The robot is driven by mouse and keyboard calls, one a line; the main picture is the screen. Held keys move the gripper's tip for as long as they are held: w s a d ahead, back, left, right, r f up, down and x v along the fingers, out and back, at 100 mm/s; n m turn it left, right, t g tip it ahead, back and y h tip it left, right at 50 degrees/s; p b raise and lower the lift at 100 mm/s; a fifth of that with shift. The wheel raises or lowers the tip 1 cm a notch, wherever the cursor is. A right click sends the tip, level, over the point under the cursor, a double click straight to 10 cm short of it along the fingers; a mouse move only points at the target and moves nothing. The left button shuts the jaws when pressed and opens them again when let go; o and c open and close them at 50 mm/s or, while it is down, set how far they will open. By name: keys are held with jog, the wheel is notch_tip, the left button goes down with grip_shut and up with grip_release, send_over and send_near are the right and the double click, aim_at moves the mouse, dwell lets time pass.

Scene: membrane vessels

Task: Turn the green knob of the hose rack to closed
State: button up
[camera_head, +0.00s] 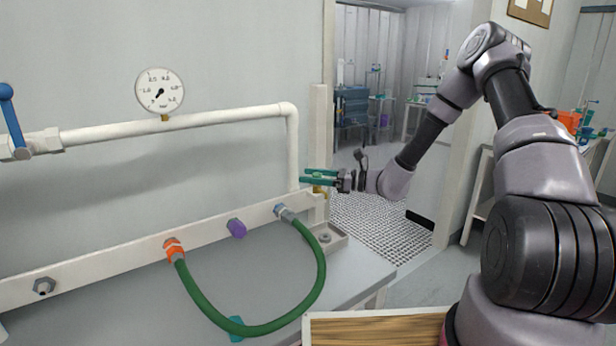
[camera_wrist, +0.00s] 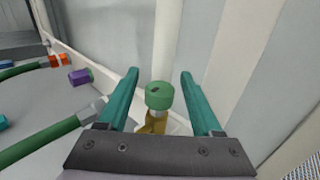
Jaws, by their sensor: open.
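The green knob (camera_wrist: 159,95) sits on a brass valve body (camera_wrist: 153,122) at the end of the hose rack. In the wrist view it stands between my two green fingers, with a gap on each side. My gripper (camera_wrist: 160,85) is open and holds nothing. In the head view my gripper (camera_head: 318,177) is at the right end of the hose rack (camera_head: 112,258), at the foot of the white pipe, and its fingers largely hide the knob there. I cannot tell whether the fingers are level with the knob.
A green hose (camera_head: 321,275) loops from an orange fitting (camera_head: 173,249) to a grey fitting near the knob. A purple cap (camera_head: 236,228) sits between them. A white pipe (camera_head: 292,150) with a gauge (camera_head: 160,91) and blue lever (camera_head: 10,115) runs along the wall. A doorway opens behind.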

jog(key=shift+w+a, duration=0.15)
jog(key=shift+a, duration=0.4)
grip_shut()
jog(key=shift+w+m+t+h, duration=0.2)
jog(key=shift+m+t+h, duration=0.2)
jog(key=shift+m+t, duration=0.45)
grip_release()
jog(key=shift+d, duration=0.1)
jog(key=v, duration=1)
jog(key=shift+s+d, duration=0.3)
